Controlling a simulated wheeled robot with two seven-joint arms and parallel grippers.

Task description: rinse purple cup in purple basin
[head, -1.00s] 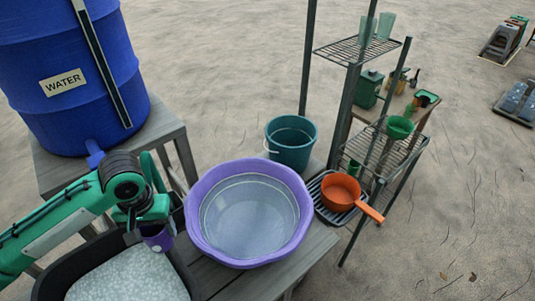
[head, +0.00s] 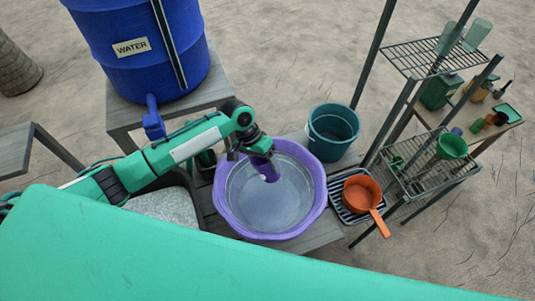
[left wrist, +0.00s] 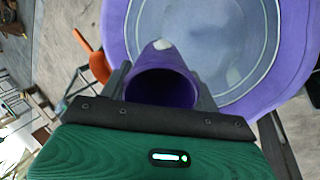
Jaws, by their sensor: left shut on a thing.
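The purple basin (head: 232,222) sits on a grey wooden table and holds clear water. It also shows in the left wrist view (left wrist: 115,25). My left gripper (head: 259,154) is over the basin's upper part and is shut on the purple cup (head: 267,172). In the left wrist view the cup (left wrist: 162,85) is between the two fingers, with its dark open mouth towards the camera and a pale mark on its side. In the head view the cup is tilted over the basin; I cannot tell whether it touches the water. My right gripper is not in view.
A teal bucket (head: 333,131) stands just behind the basin. An orange pan (head: 360,194) lies on a dark rack (head: 346,213) to the right. A metal shelf (head: 435,155) is further right. A blue water barrel (head: 145,50) stands at the back left.

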